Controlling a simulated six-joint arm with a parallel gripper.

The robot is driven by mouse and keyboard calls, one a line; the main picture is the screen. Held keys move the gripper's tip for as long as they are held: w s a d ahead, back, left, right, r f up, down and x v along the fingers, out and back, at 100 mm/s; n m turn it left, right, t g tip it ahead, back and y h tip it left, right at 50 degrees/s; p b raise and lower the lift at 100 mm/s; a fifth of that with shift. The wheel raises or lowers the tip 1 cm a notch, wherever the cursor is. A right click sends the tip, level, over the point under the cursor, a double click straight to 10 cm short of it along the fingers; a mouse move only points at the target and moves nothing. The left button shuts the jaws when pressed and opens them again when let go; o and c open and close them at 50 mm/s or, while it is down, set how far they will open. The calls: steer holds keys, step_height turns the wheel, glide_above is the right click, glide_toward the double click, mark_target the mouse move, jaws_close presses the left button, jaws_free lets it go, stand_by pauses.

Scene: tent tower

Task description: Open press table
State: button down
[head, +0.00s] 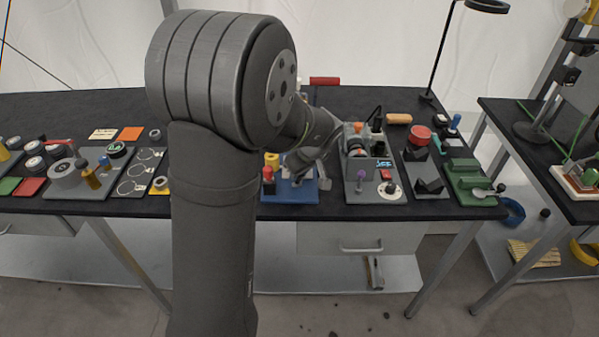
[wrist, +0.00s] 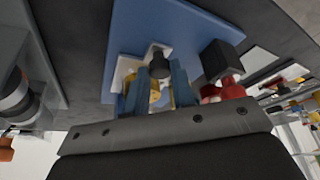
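The press stands on a blue base plate (head: 297,197), just right of my arm in the head view. In the wrist view the blue plate (wrist: 125,40) fills the upper middle, with a white block, a black knob (wrist: 160,62) and a red part with a black block (wrist: 221,62). My gripper (wrist: 160,88) is at the press, close to the knob. Blue upright pieces flank yellow there; I cannot tell whether they are fingers or press parts, nor whether anything is gripped.
A grey fixture plate (head: 375,190) with several parts stands close on the right, then a black block plate and a green fixture (head: 468,182). Wire rings on a dark board (head: 138,172) lie left of my arm. A closed drawer (head: 355,237) is under the table.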

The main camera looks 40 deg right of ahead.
steer(key=s+a, duration=0.6)
stand_by(0.3)
steer(key=c, duration=1.2)
jaws_free()
steer(key=shift+r, duration=0.1)
steer(key=d+v, duration=0.1)
steer(key=v, duration=1.6)
steer(key=shift+a, duration=0.4)
